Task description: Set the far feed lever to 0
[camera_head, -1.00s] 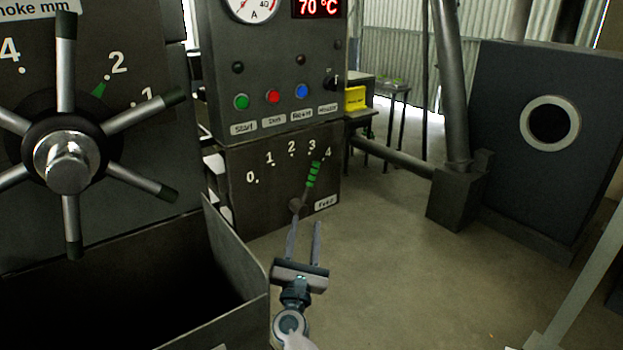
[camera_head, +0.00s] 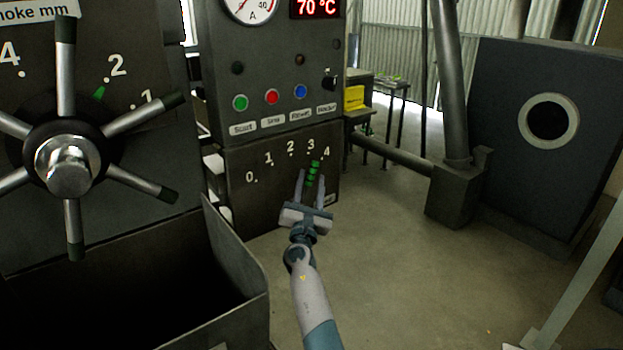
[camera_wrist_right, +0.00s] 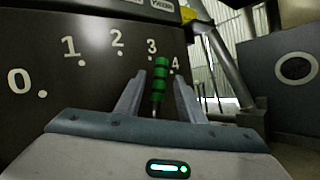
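The feed lever has a green banded handle (camera_head: 313,173) in the head view. It leans up and right, its tip between the marks 3 and 4 on the dark feed panel (camera_head: 240,196). My right gripper (camera_head: 312,178) is open at the lever, with one finger on each side of the handle. In the right wrist view the green handle (camera_wrist_right: 160,80) stands between the two spread fingers (camera_wrist_right: 158,92), with gaps on both sides. The lever's pivot is hidden behind my gripper. My left gripper is not in view.
A spoked handwheel (camera_head: 68,165) and an open dark bin (camera_head: 240,262) stand at the left. Above the feed panel are coloured buttons (camera_head: 271,97). A slanting pipe (camera_head: 448,80) and a dark cabinet (camera_head: 510,190) are at the right. The floor between is clear.

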